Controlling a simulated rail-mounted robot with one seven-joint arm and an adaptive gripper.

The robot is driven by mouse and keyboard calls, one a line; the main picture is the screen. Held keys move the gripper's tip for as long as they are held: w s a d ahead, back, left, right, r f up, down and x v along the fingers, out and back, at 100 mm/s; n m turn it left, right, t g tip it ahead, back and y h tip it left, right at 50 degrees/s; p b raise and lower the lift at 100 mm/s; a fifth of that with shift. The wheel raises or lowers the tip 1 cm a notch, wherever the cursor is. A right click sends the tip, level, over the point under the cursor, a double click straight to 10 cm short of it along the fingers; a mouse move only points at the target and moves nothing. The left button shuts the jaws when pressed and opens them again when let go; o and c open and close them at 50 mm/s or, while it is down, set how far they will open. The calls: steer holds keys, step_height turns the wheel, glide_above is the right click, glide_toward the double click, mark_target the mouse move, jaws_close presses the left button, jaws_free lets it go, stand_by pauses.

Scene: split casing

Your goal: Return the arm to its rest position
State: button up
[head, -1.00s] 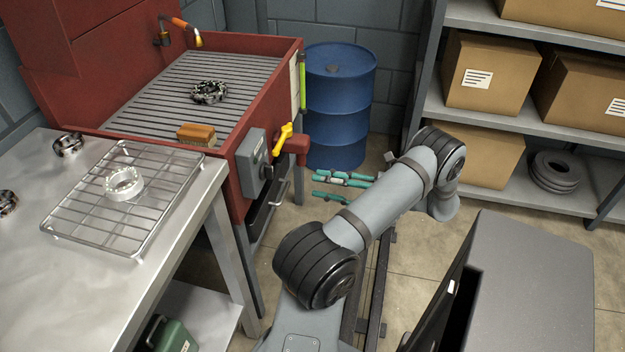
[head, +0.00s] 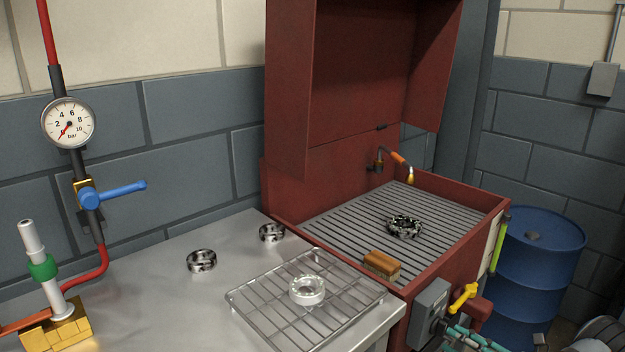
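Teal finger parts of my gripper (head: 472,339) show at the bottom edge of the head view, in front of the red wash cabinet and just below its yellow-handled valve. The rest of the gripper is cut off by the frame. I see nothing held in the visible part, but how far apart the fingers are is unclear. A dark round joint and a grey link of my arm (head: 603,332) show at the bottom right corner. A pale bearing ring (head: 307,290) lies on the wire rack (head: 262,312) on the metal bench, well apart from my gripper.
The red wash cabinet (head: 440,285) holds a dark bearing ring (head: 404,226) and a brush (head: 381,265). Its yellow valve handle (head: 463,297) sticks out close to my gripper. A blue drum (head: 540,250) stands right of it. Two rings (head: 202,261) (head: 271,232) lie on the bench.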

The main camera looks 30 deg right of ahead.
steer(key=shift+x, duration=1.15)
steer(key=v, duration=1.2)
steer(key=x, duration=1.2)
steer(key=shift+w+a, duration=0.1)
steer(key=m+p, duration=0.1)
steer(key=m, duration=0.4)
steer(key=m+p, duration=0.1)
steer(key=m, duration=0.5)
steer(key=shift+d+r+m, duration=0.2)
steer(key=shift+d+m, duration=0.05)
steer(key=shift+m, duration=0.05)
steer(key=v, duration=0.9)
steer(key=shift+m+b, duration=0.3)
